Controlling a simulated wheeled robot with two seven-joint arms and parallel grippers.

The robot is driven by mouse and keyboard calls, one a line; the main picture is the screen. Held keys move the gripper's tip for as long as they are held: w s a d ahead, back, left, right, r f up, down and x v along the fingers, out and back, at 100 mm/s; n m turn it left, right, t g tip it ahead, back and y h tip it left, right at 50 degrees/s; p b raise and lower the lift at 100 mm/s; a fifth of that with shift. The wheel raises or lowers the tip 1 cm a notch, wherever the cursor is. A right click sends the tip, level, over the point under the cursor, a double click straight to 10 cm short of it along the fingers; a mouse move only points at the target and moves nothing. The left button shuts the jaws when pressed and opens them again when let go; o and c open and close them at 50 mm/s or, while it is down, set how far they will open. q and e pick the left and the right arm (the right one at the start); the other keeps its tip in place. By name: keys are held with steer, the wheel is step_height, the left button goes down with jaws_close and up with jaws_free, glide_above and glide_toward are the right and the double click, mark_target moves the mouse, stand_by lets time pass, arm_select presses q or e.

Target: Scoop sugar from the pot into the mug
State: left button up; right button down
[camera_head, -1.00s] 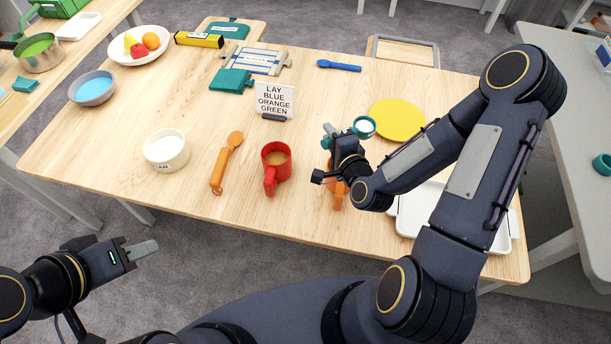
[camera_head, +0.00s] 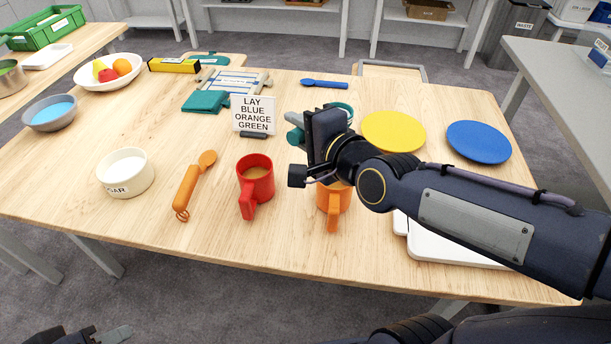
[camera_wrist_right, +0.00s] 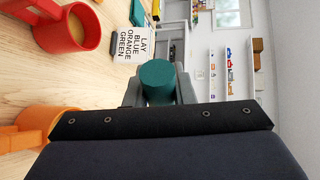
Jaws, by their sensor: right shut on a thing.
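The white sugar pot (camera_head: 126,174), its label partly readable as "GAR", stands at the left of the table with white contents. A red mug (camera_head: 256,182) with brownish contents stands mid-table, its handle toward me. An orange mug (camera_head: 334,205) stands right of it, partly hidden by my right arm. My right gripper (camera_head: 312,133) is shut on a teal scoop (camera_head: 343,112), above the table behind the orange mug. The scoop's round handle end shows between the fingers in the wrist view (camera_wrist_right: 158,78); its contents are hidden. My left gripper (camera_head: 112,335) is barely in view at the bottom edge.
A sign (camera_head: 254,113) reads LAY BLUE ORANGE GREEN. Yellow (camera_head: 393,131) and blue (camera_head: 479,142) plates lie at the right, a white tray (camera_head: 455,247) under my arm. Table between sign and red mug is clear.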

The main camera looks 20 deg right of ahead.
steer(key=s+a+b, duration=0.2)
steer(key=s+b, duration=0.3)
steer(key=s, duration=0.3)
steer(key=shift+r+n+y, duration=0.15)
steer(key=shift+n+y, duration=0.15)
steer(key=shift+y, duration=0.1)
steer(key=shift+s, duration=0.1)
